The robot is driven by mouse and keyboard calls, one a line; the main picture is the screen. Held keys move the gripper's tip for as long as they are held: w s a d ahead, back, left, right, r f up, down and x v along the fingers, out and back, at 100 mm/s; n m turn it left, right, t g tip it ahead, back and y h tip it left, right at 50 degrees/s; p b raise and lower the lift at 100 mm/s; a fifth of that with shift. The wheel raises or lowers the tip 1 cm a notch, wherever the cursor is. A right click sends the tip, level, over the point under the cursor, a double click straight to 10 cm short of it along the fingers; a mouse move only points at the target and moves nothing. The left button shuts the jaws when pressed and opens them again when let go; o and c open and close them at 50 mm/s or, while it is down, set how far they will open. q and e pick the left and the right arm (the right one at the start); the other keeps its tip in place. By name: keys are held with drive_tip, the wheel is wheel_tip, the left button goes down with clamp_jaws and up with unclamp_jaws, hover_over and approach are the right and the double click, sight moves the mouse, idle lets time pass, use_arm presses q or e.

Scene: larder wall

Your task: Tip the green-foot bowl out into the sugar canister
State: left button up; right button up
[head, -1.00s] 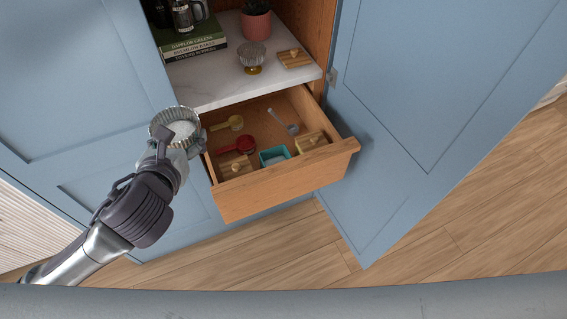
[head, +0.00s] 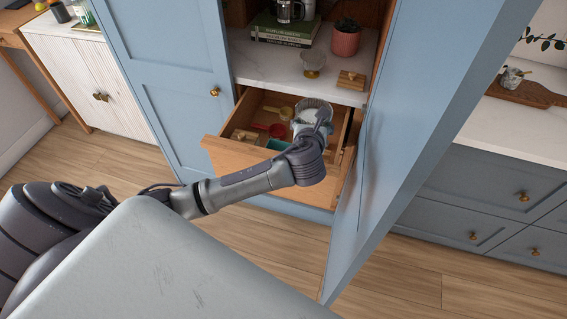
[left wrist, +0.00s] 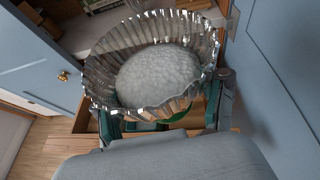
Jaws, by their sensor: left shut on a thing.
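The green-foot bowl (left wrist: 155,75) is fluted clear glass and holds a heap of white grains in the left wrist view. Part of its green foot (left wrist: 176,117) shows below. My left gripper (head: 308,126) is shut on it. In the head view the bowl (head: 314,105) is above the right part of the open drawer, looking roughly upright. A teal open canister (head: 277,145) stands in the drawer, left of my gripper. I cannot tell whether it is the sugar canister. My right gripper is not in view.
The drawer (head: 233,157) also holds a wooden lid (head: 245,135), a yellow scoop (head: 286,113) and a red scoop (head: 277,130). On the marble shelf (head: 270,68) stand an amber-foot glass bowl (head: 313,64), a loose wooden lid (head: 351,80) and a potted plant (head: 346,40). An open blue door (head: 400,130) bounds the right.

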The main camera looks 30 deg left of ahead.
use_arm(q)
drive_tip(key=w+a+f+n+g+y+p, duration=0.1)
drive_tip(key=w+f+n+g+y, duration=0.1)
drive_tip(key=w+f, duration=0.8)
drive_tip(key=shift+w+f+n+y, duration=0.15)
drive_tip(key=shift+f+n+y, duration=0.3)
drive_tip(key=shift+n+y, duration=0.5)
